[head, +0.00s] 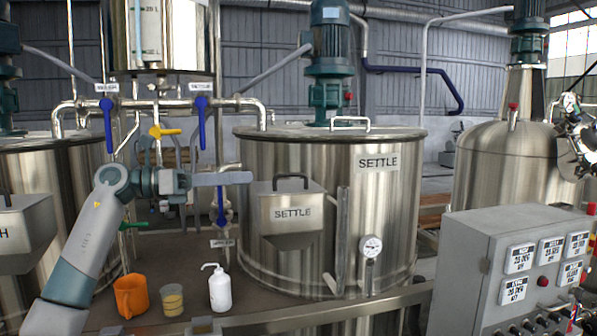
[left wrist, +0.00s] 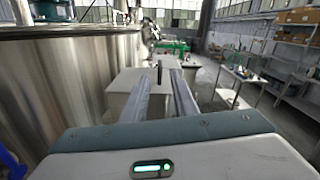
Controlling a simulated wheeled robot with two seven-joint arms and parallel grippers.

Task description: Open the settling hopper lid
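The settling hopper (head: 292,232) is a grey sloped box labelled SETTLE on the front of the steel SETTLE tank (head: 390,215). Its lid (head: 268,187) is shut, with a dark bar handle (head: 291,177) on top. My left gripper (head: 250,178) is left of the handle at about its height, with its fingers pointing right. It looks apart from the handle. In the left wrist view the two fingers (left wrist: 165,78) have a narrow gap with nothing held between them. My right gripper is not in view.
An orange mug (head: 131,296), a small jar (head: 172,300) and a white pump bottle (head: 220,289) stand on the bench below. Blue-handled valves (head: 202,122) and pipes are behind my left arm. A grey control box (head: 480,262) stands at the right.

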